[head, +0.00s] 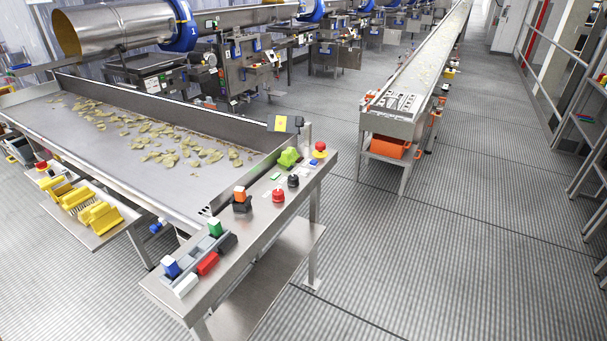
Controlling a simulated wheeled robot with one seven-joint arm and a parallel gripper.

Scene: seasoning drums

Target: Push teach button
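Several controls stand on a narrow metal bench in front of me. I cannot tell which one is the teach button, as no label is readable. A red round knob (278,195) and a dark round knob (293,182) stand on the right half. A red and yellow button (319,150) is at the far end, near a bright green piece (289,157). An orange-topped block (240,194) is at the middle. A yellow-faced panel (280,124) stands behind the green piece. My gripper is not in view.
The metal bench (262,215) has a lower shelf. Coloured blocks lie in a grey tray (198,250) at its near end. A wide conveyor (110,150) with chips is behind. Yellow pieces (100,216) sit on a side shelf. The floor (430,250) to the right is clear.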

